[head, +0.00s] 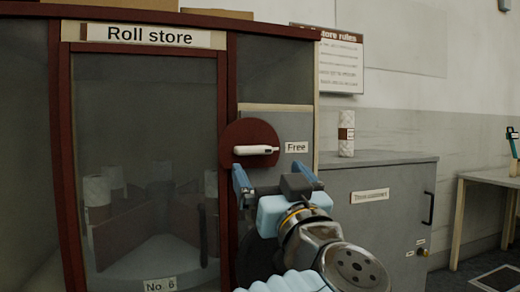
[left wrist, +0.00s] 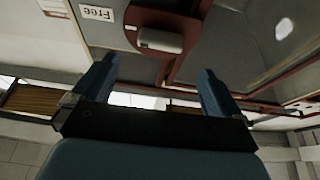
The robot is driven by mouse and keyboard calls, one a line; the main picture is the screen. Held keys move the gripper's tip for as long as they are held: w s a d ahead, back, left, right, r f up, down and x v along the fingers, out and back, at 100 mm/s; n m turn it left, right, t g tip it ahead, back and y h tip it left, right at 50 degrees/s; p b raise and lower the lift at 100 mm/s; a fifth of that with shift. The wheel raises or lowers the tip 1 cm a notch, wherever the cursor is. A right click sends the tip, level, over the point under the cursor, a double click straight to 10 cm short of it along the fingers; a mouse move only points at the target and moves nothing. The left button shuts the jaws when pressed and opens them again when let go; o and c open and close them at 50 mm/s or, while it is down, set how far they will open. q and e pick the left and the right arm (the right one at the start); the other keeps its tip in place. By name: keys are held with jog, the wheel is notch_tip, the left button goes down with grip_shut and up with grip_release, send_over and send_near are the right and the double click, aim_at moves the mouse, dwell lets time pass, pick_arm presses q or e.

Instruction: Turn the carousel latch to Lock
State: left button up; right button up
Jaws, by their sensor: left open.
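The carousel latch is a white lever (head: 255,150) on a round dark red plate (head: 240,137), on the grey panel right of the glass door. The lever lies level, its right end toward the "Free" label (head: 296,147). No "Lock" label shows. My left gripper (head: 277,180) is open and empty, just below the latch in the head view. In the left wrist view the lever (left wrist: 160,40) shows beyond and between the spread fingers (left wrist: 153,85), apart from them. The "Free" label (left wrist: 97,13) is upside down there. My right gripper is not in view.
The "Roll store" cabinet (head: 61,150) has a glass door with white rolls behind it (head: 97,190). A grey cupboard (head: 385,215) stands at right with a wrapped roll (head: 346,133) on top. A table (head: 490,177) stands at far right.

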aim_at(256, 151)
pick_arm(q)
jog(key=p+x, duration=0.2)
jog(key=x, duration=0.5)
jog(key=shift+w+a+r, duration=0.15)
jog(key=shift+w, duration=0.35)
